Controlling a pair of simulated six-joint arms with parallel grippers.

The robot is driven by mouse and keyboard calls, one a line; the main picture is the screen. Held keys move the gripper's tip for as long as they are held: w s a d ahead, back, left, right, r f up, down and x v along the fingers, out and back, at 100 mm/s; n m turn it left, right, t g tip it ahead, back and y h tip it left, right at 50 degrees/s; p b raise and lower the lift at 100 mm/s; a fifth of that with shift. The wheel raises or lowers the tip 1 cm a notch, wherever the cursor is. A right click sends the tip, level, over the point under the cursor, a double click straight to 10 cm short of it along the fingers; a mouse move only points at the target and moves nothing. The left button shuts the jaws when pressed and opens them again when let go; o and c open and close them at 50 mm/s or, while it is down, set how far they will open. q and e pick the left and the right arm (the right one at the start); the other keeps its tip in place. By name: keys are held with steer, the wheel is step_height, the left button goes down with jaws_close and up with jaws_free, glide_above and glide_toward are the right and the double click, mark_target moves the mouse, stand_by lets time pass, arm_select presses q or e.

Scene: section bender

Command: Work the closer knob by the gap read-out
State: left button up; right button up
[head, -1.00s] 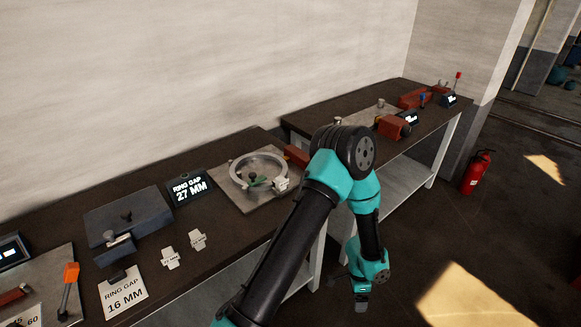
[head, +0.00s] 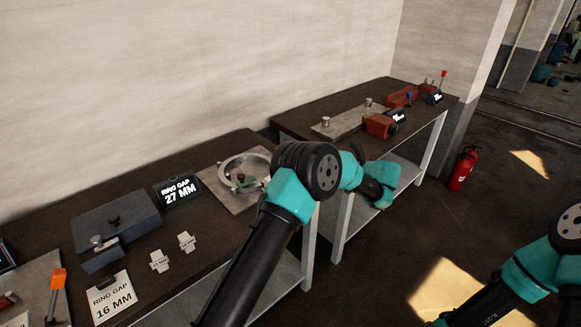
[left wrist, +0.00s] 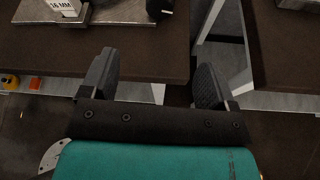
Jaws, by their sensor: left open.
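The read-out (head: 178,190) shows RING GAP 27 MM. A card (head: 113,299) in front of it reads RING GAP 16 MM. The metal ring (head: 228,166) sits on a flat plate with green parts inside it; my left arm covers its right side in the head view. In the left wrist view, a white block marked 16 MM (left wrist: 66,8) and a black knob (left wrist: 158,7) show at the plate's edge, cut by the top of the picture. My left gripper (left wrist: 157,68) is open and empty, apart from the knob and by the bench's front edge. My right gripper is out of view.
Two white tags (head: 159,261) and a grey box (head: 115,218) with knobs stand on the near bench. A second bench (head: 357,112) holds red devices (head: 379,126), past a gap. A fire extinguisher (head: 462,168) stands on the floor at right.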

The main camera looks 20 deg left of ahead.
arm_select(q)
steer(key=shift+f, duration=0.1)
steer(key=x, duration=1.7)
steer(key=shift+a+f, duration=0.1)
steer(key=c, duration=0.9)
